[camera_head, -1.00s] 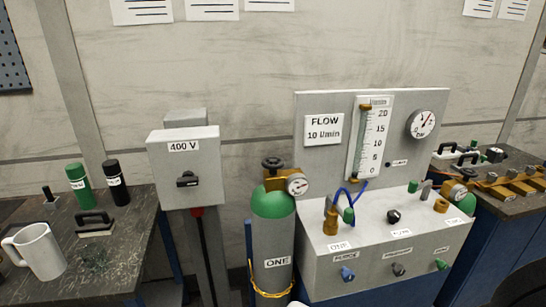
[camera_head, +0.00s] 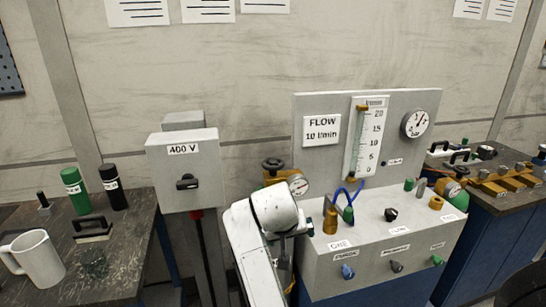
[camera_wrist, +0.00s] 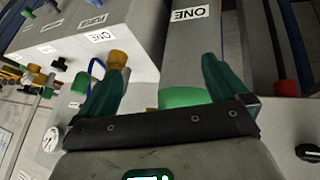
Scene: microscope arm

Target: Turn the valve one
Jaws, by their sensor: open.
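The gas cylinder's valve, with a dark handwheel and brass body (camera_head: 274,165), shows in the head view beside a round gauge (camera_head: 298,184). My white arm hides nearly all of the cylinder below it. In the wrist view the cylinder's green shoulder (camera_wrist: 185,97) and its ONE label (camera_wrist: 188,13) lie between and beyond the fingers. My gripper (camera_wrist: 165,60) is open, its green fingers spread and empty. The valve itself is not visible there. A brass fitting (camera_head: 331,218) stands on the panel by the panel's own ONE label, close to the left finger in the wrist view (camera_wrist: 118,58).
The grey panel (camera_head: 350,262) with knobs and a blue hose stands right of my arm. The 400 V switch box (camera_head: 182,150) stands left. Benches hold a mug (camera_head: 38,258), bottles and brass parts at the sides.

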